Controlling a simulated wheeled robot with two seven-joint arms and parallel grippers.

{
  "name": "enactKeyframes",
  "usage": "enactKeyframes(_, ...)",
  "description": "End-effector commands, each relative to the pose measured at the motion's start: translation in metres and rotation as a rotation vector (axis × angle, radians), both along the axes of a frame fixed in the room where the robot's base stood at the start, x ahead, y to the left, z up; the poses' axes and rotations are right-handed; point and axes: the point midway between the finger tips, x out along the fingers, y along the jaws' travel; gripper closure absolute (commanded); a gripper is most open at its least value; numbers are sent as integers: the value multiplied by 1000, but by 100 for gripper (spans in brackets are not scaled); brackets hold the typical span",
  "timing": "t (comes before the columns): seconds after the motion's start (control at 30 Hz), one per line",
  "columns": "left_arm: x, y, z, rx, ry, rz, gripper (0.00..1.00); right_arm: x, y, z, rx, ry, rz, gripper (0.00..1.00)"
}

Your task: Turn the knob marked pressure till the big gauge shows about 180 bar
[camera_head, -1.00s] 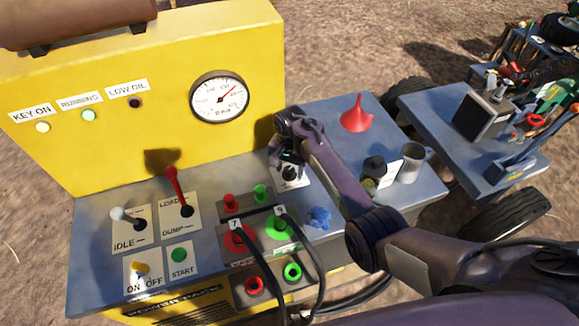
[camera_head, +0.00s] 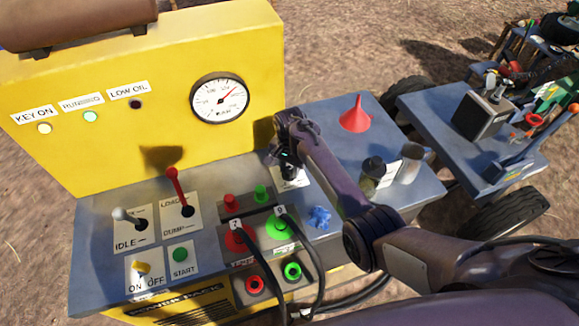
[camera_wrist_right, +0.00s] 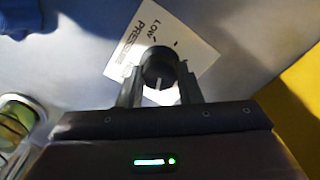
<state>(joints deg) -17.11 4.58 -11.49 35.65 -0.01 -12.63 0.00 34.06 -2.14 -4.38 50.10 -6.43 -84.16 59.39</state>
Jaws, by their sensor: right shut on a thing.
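The black pressure knob (camera_wrist_right: 159,66) stands on a white plate (camera_wrist_right: 170,30) lettered PRESSURE and LOW, with a pale pointer line on the knob. My right gripper (camera_wrist_right: 160,90) has its fingers on both sides of the knob and is shut on it. In the head view my right gripper (camera_head: 287,160) covers most of the knob and its plate (camera_head: 292,180). The gauge numbers are too small to read surely. My left gripper is not in view.
Idle (camera_head: 127,218) and red load/dump (camera_head: 175,188) levers stand left on the bench. Hose couplings (camera_head: 236,238), a blue knob-like thing (camera_head: 319,217), a red funnel (camera_head: 355,114) and a metal cup (camera_head: 412,163) are near my right arm. KEY ON and RUNNING lamps are lit.

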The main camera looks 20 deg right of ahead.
Motion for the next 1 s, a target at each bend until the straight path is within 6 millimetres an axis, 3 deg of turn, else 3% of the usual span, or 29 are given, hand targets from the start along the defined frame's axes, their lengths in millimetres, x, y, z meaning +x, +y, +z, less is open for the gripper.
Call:
enactKeyframes(0.03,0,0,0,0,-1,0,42,0,0,0,1,1,1,91)
enactKeyframes(0.07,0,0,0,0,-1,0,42,0,0,0,1,1,1,67)
enactKeyframes(0.23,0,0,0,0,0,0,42,0,0,0,1,1,2,47)
enactKeyframes(0.57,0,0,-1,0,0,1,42,0,0,4,0,0,2,47)
enactKeyframes(1.0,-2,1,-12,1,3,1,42,1,1,68,1,-2,2,47)
